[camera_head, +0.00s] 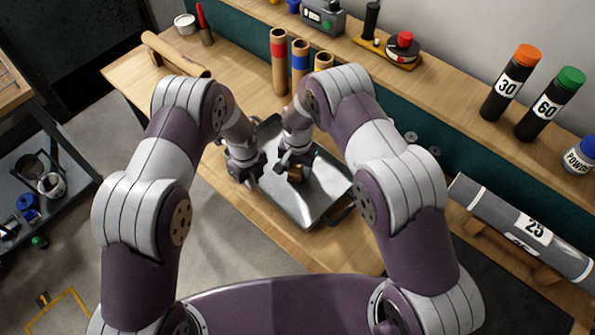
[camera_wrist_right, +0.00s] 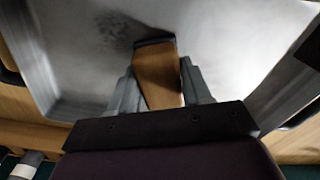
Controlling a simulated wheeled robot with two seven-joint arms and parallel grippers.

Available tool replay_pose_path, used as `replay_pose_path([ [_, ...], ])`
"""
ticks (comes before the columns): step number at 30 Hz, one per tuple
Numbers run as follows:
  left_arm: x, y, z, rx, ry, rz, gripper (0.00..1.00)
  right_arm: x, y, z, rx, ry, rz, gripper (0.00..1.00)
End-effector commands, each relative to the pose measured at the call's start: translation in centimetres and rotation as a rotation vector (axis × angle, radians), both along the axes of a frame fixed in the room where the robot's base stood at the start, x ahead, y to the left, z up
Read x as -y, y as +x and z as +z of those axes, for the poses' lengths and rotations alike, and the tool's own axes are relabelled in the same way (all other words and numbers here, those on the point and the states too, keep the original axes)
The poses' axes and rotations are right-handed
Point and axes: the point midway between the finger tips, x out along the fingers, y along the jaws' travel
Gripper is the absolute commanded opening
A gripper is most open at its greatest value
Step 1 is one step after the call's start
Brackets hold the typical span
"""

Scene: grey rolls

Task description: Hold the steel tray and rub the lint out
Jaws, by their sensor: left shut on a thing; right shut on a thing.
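The steel tray (camera_head: 312,207) lies on the wooden bench, its left part partly hidden behind my arms. My left gripper (camera_head: 246,172) is shut at the tray's left edge; what exactly it grips there is too small to tell, but it seems to be the tray's handle. My right gripper (camera_head: 291,164) is shut on a brown wooden block (camera_head: 297,174) over the tray's inside. In the right wrist view the block (camera_wrist_right: 157,78) stands between the fingers, its dark end at the tray floor. A dark grey lint patch (camera_wrist_right: 120,30) lies just left of that end.
A dark handle (camera_head: 341,214) shows at the tray's near right side. Upright tubes (camera_head: 279,62) stand behind the tray. A large grey roll marked 25 (camera_head: 522,228) lies on a wooden cradle to the right. Bare bench top lies in front of the tray.

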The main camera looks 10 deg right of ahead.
Motion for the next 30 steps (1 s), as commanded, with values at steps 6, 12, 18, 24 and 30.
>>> replay_pose_path([
  [6,0.0,0.0,0.0,0.001,0.000,0.000,0.00,1.3,-1.7,0.0,-0.003,-0.001,0.000,0.16],
  [12,0.0,0.0,0.0,0.001,0.000,0.000,0.00,2.4,-3.1,0.0,-0.003,-0.001,-0.001,0.16],
  [18,0.0,0.0,0.0,0.001,0.000,0.000,0.00,2.2,-2.9,-0.1,-0.001,0.000,0.001,0.16],
  [24,0.0,0.0,0.0,0.001,0.000,0.000,0.00,1.0,-1.4,0.0,0.000,0.000,0.002,0.16],
  [30,0.0,0.0,0.0,0.001,-0.001,0.000,0.00,-0.1,-0.1,0.0,-0.001,0.000,0.001,0.16],
])
